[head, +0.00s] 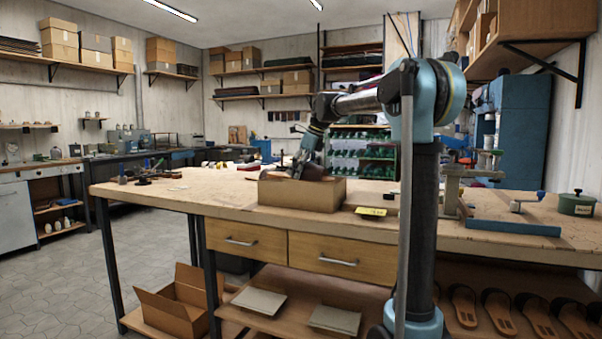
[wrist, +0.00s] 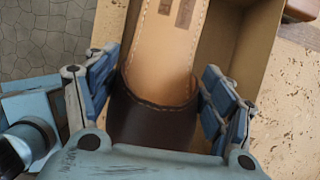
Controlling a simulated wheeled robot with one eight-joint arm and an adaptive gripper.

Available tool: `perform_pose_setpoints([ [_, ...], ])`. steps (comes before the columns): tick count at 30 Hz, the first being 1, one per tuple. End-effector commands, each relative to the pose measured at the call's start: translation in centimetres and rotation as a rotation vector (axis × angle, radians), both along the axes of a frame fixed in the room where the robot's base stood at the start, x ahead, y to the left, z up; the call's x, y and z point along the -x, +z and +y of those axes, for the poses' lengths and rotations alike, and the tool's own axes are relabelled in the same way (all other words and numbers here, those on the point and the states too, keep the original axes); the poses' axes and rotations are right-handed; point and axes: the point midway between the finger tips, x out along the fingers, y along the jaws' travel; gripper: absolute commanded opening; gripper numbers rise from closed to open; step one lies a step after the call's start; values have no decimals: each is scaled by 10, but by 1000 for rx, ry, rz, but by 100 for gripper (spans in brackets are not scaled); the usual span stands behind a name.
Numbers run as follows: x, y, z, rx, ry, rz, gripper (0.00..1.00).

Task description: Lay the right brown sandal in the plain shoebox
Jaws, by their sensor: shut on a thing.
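An open plain cardboard shoebox (head: 302,196) stands on the workbench. My gripper (head: 303,165) points down at its open top. In the wrist view my gripper (wrist: 160,75) has its blue fingers on both sides of a sandal (wrist: 150,118) with a dark brown strap and a tan insole. It is shut on the sandal at the strap. The sandal lies lengthwise along the box, between its walls (wrist: 258,40). I cannot tell whether its sole touches the box floor. The near end of the sandal is hidden by my gripper. In the head view the box wall and gripper mostly hide the sandal.
A yellow label (head: 371,211) lies right of the box on the workbench (head: 230,199). Another open box (head: 178,303) and several sandals (head: 503,311) are on the lower shelf. The bench left of the box is mostly clear.

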Motion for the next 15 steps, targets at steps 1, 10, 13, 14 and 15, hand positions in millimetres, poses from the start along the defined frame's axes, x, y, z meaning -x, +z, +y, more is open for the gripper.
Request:
perform_pose_setpoints([
  [1, 0, -1, 0, 0, 0, 0, 41],
  [10, 0, -4, 1, 0, 1, 0, 91],
  [13, 0, -4, 1, 0, 1, 0, 97],
  [14, 0, -4, 1, 0, 1, 0, 97],
  [15, 0, -4, 1, 0, 1, 0, 97],
])
